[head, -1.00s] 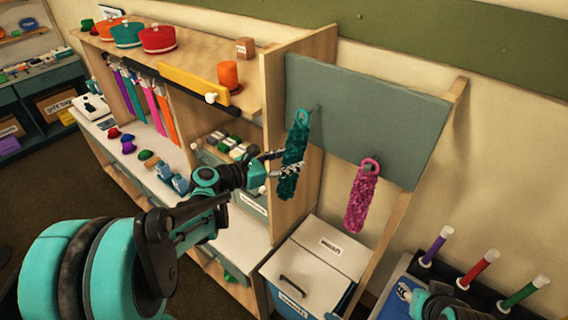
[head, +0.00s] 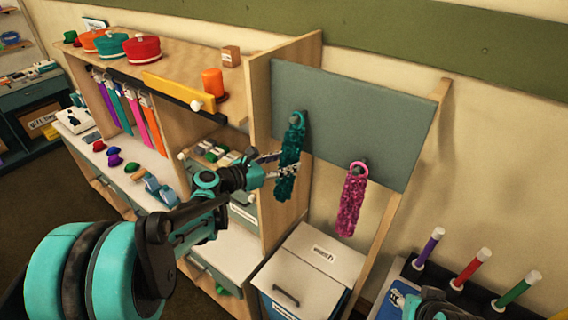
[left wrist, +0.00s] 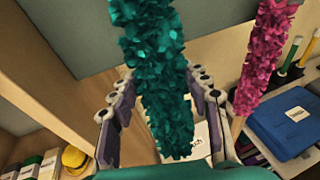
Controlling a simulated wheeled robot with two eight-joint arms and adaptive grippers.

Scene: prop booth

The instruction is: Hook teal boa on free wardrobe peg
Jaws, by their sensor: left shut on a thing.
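The teal boa (head: 288,165) hangs upright before the left part of the grey peg board (head: 340,95). Its ring (head: 298,118) is at the left peg and overlaps it in the head view; I cannot tell whether the ring is around the peg. My left gripper (head: 278,165) is shut on the boa's middle, and in the left wrist view the fingers flank the teal boa (left wrist: 160,75). A pink boa (head: 352,200) hangs by its ring from the right peg. My right gripper is not in view; part of my right arm shows at the lower right.
A wooden upright panel (head: 260,110) stands close left of the board. A lidded bin (head: 318,262) is below. Purple, red and green rods (head: 470,268) stand at the right.

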